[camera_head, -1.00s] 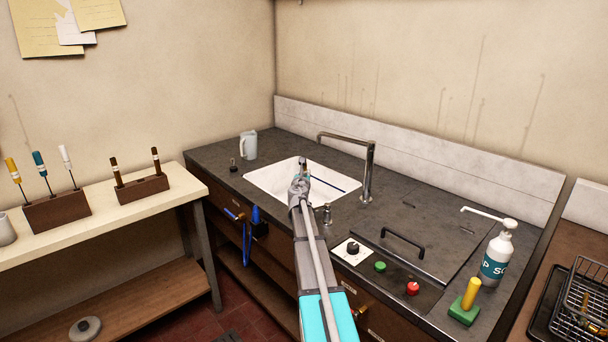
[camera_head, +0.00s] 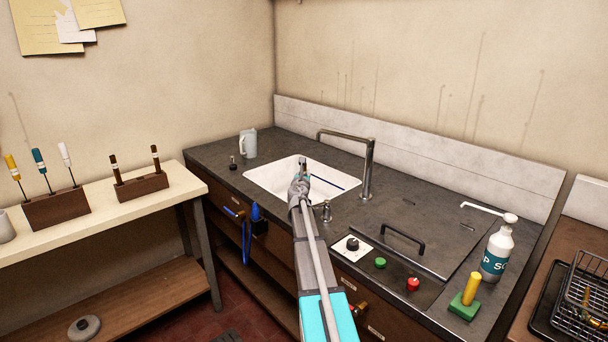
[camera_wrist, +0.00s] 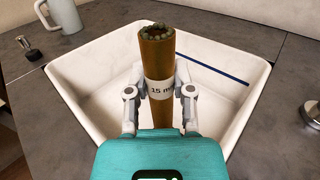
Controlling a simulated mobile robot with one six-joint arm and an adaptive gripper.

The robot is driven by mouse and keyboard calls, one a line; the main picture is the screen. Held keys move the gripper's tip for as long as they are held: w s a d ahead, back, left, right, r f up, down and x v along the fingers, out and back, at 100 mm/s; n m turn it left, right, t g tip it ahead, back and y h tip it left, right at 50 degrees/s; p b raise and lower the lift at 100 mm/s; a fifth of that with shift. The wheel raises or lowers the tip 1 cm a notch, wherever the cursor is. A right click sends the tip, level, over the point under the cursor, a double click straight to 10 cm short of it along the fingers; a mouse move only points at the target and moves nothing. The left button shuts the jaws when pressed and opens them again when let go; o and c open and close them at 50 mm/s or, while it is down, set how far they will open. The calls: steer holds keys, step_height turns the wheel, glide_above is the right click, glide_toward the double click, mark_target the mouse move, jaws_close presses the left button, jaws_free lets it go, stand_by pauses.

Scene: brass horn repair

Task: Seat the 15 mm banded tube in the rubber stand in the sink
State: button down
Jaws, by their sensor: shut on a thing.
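The 15 mm banded tube (camera_wrist: 156,57) is a brown tube with a white band reading "15 m…" and a crusty, greenish top end. It stands about upright in the wrist view. My gripper (camera_wrist: 160,92) is shut on it at the band. In the head view my gripper (camera_head: 302,168) is over the white sink (camera_head: 272,177), and the tube is hardly visible there. The sink also fills much of the wrist view (camera_wrist: 90,80). The tube's lower end and the rubber stand are hidden in both views.
A thin blue rod (camera_wrist: 219,69) lies across the sink behind the tube. A tall faucet (camera_head: 368,165) stands right of the sink. A grey jug (camera_head: 248,144) and a small dark fixture (camera_head: 233,163) are at its left. A short metal fitting (camera_head: 326,210) stands at the front rim.

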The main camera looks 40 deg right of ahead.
steer(key=shift+s+a+f+b, duration=0.25)
steer(key=shift+s+f+b, duration=0.1)
steer(key=shift+s+b, duration=0.25)
steer(key=shift+w+d+r+p, duration=0.1)
steer(key=shift+w+r+p, duration=0.15)
steer(key=shift+w+p, duration=0.3)
steer(key=shift+w+d+r+p, duration=0.1)
steer(key=shift+d+r+p, duration=0.05)
steer(key=shift+r+p, duration=0.55)
steer(key=shift+w+d+r+p, duration=0.1)
steer(key=shift+r+p, duration=0.35)
steer(key=shift+p, duration=0.35)
steer(key=shift+r+p, duration=0.35)
steer(key=shift+f+b, duration=1.45)
steer(key=shift+f, duration=0.05)
stand_by(1.6)
steer(key=shift+s+a+f+b, duration=0.35)
steer(key=shift+s+b, duration=0.25)
steer(key=shift+b, duration=0.3)
steer(key=shift+c, duration=2)
jaws_free()
